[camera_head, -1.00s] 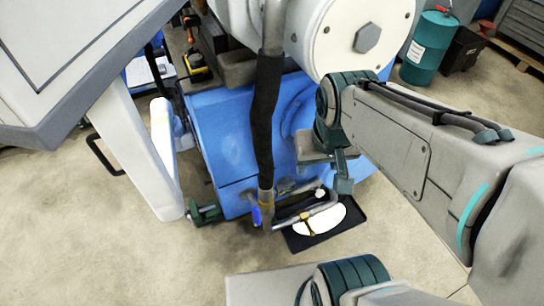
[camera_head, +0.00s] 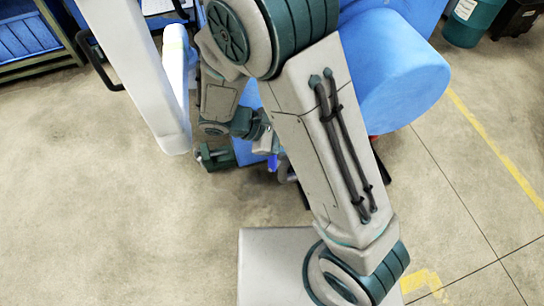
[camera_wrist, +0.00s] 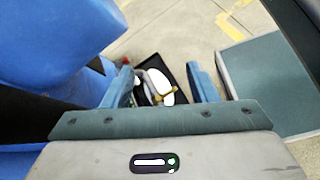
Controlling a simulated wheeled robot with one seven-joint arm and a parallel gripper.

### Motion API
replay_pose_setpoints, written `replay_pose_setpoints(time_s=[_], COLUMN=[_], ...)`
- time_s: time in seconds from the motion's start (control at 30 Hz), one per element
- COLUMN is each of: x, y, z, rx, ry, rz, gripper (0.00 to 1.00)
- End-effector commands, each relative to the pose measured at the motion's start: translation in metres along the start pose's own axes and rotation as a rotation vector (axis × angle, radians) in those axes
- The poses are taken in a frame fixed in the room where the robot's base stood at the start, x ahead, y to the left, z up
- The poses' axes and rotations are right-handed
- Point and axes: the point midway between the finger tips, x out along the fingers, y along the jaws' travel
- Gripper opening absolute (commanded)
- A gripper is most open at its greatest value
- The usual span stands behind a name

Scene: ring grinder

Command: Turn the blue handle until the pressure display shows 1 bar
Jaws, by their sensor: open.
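A small patch of bright blue, seemingly the blue handle (camera_head: 272,162), shows low on the machine in the head view, just below my wrist. My arm covers most of the area around it. In the wrist view my gripper (camera_wrist: 162,78) is open, its two blue-grey fingers apart with nothing held between them. Between the fingers, farther off, metal pipes with a brass-coloured fitting (camera_wrist: 167,95) show above a black tray. I cannot make out the blue handle in the wrist view. No pressure display is readable in either view.
The blue machine body (camera_wrist: 45,40) fills the left of the wrist view, close to my gripper. A large blue cylinder (camera_head: 395,75) stands right of my arm in the head view. A white post (camera_head: 140,75) stands at left. The concrete floor in front is mostly clear.

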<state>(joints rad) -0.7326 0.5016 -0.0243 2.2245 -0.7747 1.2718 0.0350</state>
Motion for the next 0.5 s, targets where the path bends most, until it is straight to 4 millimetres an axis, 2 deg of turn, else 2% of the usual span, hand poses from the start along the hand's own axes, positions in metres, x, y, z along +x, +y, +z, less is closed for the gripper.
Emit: replay_pose_setpoints(time_s=[0.03, 0.1, 0.3, 0.4, 0.5], x=[0.007, 0.009, 0.011, 0.011, 0.011], y=[-0.01, -0.016, -0.042, -0.059, -0.074], z=[-0.032, -0.062, -0.149, -0.189, -0.22], rx=[-0.071, -0.152, -0.365, -0.45, -0.514], ry=[-0.041, -0.093, -0.23, -0.286, -0.328], rz=[0.073, 0.174, 0.481, 0.624, 0.744], gripper=[0.53, 0.53, 0.53, 0.53, 0.53])
